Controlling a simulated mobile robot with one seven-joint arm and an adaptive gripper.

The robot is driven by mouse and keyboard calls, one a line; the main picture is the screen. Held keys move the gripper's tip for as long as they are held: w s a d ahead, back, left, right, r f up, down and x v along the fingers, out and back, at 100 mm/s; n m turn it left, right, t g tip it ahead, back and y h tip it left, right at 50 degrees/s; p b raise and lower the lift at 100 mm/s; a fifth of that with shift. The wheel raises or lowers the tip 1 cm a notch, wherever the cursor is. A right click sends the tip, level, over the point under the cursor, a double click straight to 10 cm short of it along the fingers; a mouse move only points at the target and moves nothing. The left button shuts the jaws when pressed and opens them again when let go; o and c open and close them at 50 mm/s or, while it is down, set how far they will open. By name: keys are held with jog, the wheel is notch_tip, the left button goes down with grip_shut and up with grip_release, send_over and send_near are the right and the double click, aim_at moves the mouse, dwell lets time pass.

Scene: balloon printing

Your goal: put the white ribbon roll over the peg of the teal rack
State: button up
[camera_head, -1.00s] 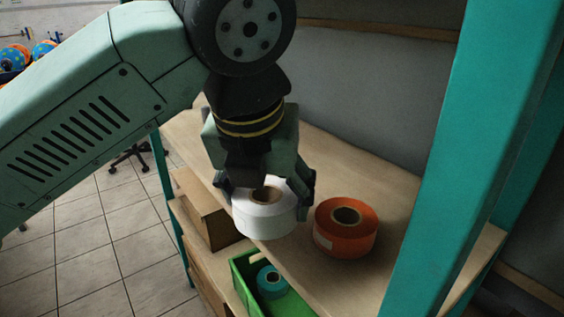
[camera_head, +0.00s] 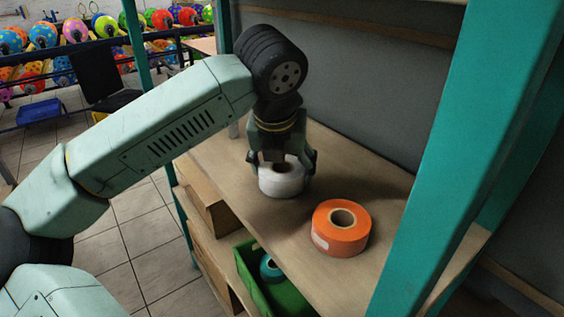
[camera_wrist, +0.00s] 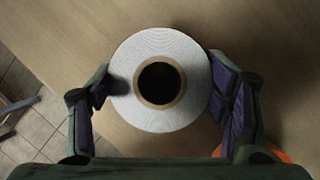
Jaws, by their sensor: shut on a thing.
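The white ribbon roll (camera_head: 283,182) is upright with its hole facing up, over the wooden shelf board. My gripper (camera_head: 282,165) points down from above and is shut on the roll, with a finger on either side. In the wrist view the white ribbon roll (camera_wrist: 198,85) sits between the fingers of my gripper (camera_wrist: 160,88), its brown core open and dark. I cannot tell whether its underside touches the board. The teal rack (camera_head: 440,160) shows as posts around the shelf; no peg is visible.
An orange ribbon roll (camera_head: 325,242) lies on the board (camera_head: 390,190), right of and nearer than the white roll. Below, a green crate (camera_head: 245,268) holds a teal roll (camera_head: 268,268), beside cardboard boxes (camera_head: 205,205). Balloons on racks (camera_head: 75,30) and a chair stand behind left.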

jog(key=shift+f+b, duration=0.2)
jog(key=shift+b, duration=0.1)
jog(key=o, duration=1.2)
jog(key=shift+r+p, duration=0.4)
jog(key=b+v, duration=0.1)
jog(key=v, duration=0.2)
jog(key=shift+s+f, duration=0.15)
jog(key=s+b, duration=0.1)
jog(key=s, duration=0.3)
jog(key=s+a+b, duration=0.1)
jog(key=s, duration=0.2)
jog(key=s+b, duration=0.1)
jog(key=s, duration=0.3)
jog(key=shift+s+a, duration=0.3)
jog(key=shift+a, duration=0.1)
